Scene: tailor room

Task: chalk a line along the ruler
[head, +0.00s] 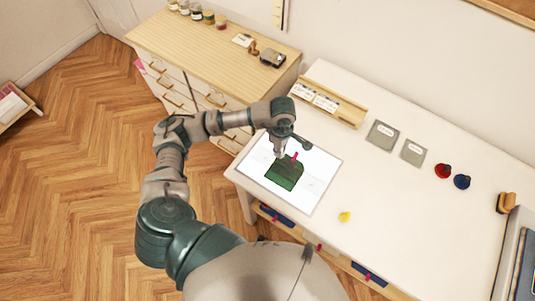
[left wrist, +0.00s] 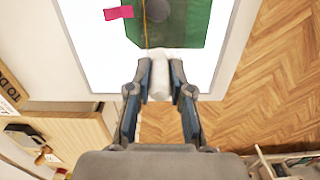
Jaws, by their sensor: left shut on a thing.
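My left gripper (head: 280,147) reaches over the green cloth (head: 284,177) on the bright white panel (head: 318,193). In the left wrist view my left gripper (left wrist: 160,90) is shut on a white chalk (left wrist: 160,72), whose far end is at or just above the cloth's near edge; contact is unclear. A thin yellowish line runs up the green cloth (left wrist: 190,25) from the chalk. A dark round thing lies on the cloth beside it, and a pink piece (left wrist: 118,12) is at its edge. I cannot make out a ruler clearly. My right gripper is not in view.
A yellow piece (head: 344,216) lies right of the panel. Two grey labelled squares (head: 382,135) and red (head: 443,171) and blue (head: 462,181) round things are farther right. A wooden tray (head: 347,112) stands at the back. A drawer chest (head: 180,48) adjoins the table. The table's middle is clear.

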